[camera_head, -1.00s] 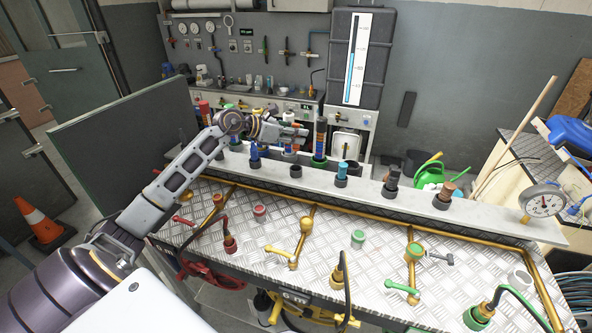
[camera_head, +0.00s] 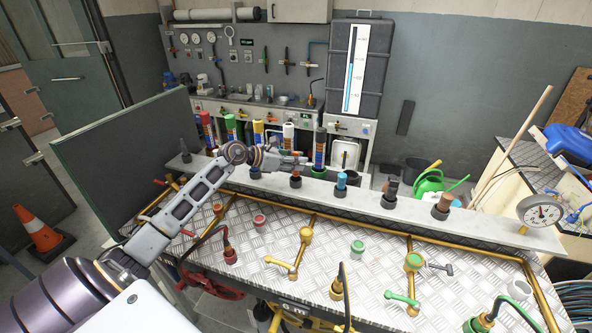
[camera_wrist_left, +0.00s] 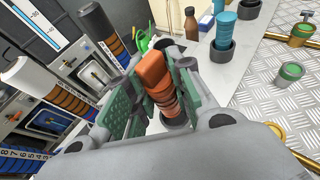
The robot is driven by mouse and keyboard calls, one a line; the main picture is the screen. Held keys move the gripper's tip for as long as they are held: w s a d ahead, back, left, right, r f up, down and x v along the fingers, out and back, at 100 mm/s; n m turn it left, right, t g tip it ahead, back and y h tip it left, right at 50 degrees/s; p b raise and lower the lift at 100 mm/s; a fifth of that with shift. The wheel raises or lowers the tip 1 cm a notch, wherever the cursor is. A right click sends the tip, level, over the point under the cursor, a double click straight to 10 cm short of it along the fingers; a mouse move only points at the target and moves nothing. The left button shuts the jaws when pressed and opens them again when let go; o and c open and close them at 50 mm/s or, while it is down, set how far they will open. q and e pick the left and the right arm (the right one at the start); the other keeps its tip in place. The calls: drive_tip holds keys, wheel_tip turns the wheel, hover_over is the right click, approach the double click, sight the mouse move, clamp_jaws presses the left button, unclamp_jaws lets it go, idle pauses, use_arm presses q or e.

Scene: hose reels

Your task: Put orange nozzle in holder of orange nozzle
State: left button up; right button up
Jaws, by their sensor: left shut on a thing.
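The orange nozzle (camera_wrist_left: 156,82) is between the fingers of my left gripper (camera_wrist_left: 150,88) in the left wrist view. A dark cup-shaped holder (camera_wrist_left: 177,121) sits directly under the nozzle, and the nozzle's lower end meets it. I cannot tell how deep it sits, as the fingers hide part of it. In the head view, my left gripper (camera_head: 296,163) is just above this holder (camera_head: 296,183) on the pale shelf (camera_head: 318,188). Only a little of the orange nozzle (camera_head: 295,174) shows there. My right gripper is not in view.
Tall coloured cylinders, including a dark one (camera_head: 320,148), stand behind the shelf. A metal checker-plate bench (camera_head: 325,255) with valves lies in front.

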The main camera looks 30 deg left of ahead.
use_arm(q)
drive_tip(key=shift+f+p, duration=0.3)
drive_tip(key=shift+f, duration=1.4)
drive_tip(key=shift+f, duration=0.2)
drive_tip(key=o, duration=1)
drive_tip(key=shift+c, duration=0.2)
drive_tip(key=shift+r, duration=0.15)
drive_tip(key=shift+b+v, duration=0.55)
drive_tip(key=shift+v, duration=1.7)
drive_tip(key=b+v, duration=0.1)
drive_tip(key=v, duration=0.6)
drive_tip(key=shift+s, duration=0.25)
drive_tip(key=shift+a, duration=0.1)
